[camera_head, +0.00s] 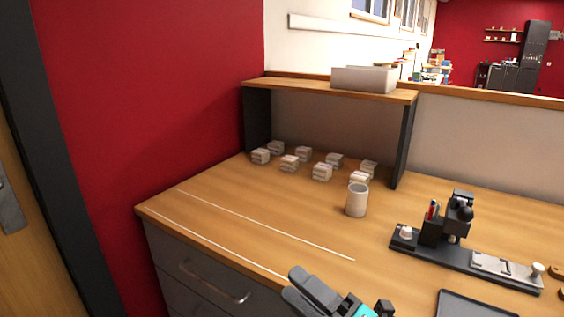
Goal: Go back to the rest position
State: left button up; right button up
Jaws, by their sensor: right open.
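My right gripper (312,291) shows at the bottom edge of the head view, with dark grey fingers and a teal patch behind them. It is open and I see nothing held in it. It is above the front part of the wooden worktop (230,215), apart from the objects there. The rest of the right arm is cut off by the frame. My left gripper is not in view.
Several small whitish blocks (322,172) stand under a wooden shelf (300,88) holding a grey box (364,79). A light cup (357,200) stands before them. A black marker device (458,218) and dark tray (470,305) are right. The worktop's left front is clear except for thin white lines.

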jog(key=s+d+f+m+t+h, duration=0.1)
jog(key=d+f+m+h, duration=0.4)
jog(key=f+m, duration=0.3)
jog(key=s+d+f+m+t+h, duration=0.1)
jog(key=d+f+m+h, duration=0.45)
jog(key=m, duration=0.45)
jog(key=s+d+f+m+g+h, duration=0.3)
jog(key=s+f+m, duration=0.5)
jog(key=f, duration=0.4)
jog(key=shift+s+d+g+h, duration=0.35)
jog(key=shift+s+d+g, duration=0.35)
jog(key=shift+g, duration=0.2)
jog(key=shift+r, duration=0.1)
jog(key=shift+c, duration=0.8)
